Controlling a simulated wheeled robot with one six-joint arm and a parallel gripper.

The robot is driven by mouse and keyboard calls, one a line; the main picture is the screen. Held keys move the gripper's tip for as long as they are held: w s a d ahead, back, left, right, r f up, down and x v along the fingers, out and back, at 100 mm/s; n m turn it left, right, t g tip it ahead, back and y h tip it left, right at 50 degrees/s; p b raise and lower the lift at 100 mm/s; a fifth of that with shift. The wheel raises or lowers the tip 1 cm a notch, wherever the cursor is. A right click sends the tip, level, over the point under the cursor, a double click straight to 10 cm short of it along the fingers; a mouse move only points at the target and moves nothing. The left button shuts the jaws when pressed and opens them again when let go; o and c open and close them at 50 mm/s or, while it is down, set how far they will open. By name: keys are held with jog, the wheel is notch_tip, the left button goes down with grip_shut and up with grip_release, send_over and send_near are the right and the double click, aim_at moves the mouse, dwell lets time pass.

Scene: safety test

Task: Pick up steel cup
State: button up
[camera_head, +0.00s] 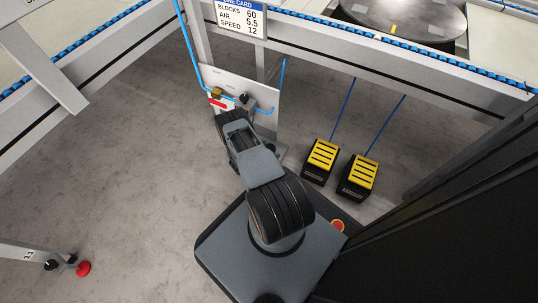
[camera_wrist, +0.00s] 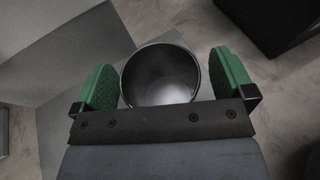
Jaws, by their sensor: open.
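The steel cup (camera_wrist: 160,76) shows in the wrist view as a round, dark grey metal vessel, seen into its open, empty-looking mouth. My gripper (camera_wrist: 165,78) is open, with one green finger pad on each side of the cup. The cup's lower part is hidden by the gripper's dark crossbar. In the head view my arm reaches down toward the frame, and I cannot make out the cup there.
A white panel (camera_head: 262,124) with a valve, red handle and blue hose stands beside my arm. Two yellow-topped foot pedals (camera_head: 321,156) (camera_head: 360,174) are on the floor to the right. A bench frame (camera_head: 330,38) spans the top. Grey floor (camera_head: 120,160) is clear at left.

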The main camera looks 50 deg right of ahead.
jog(key=shift+c, duration=0.3)
jog(key=c, duration=0.9)
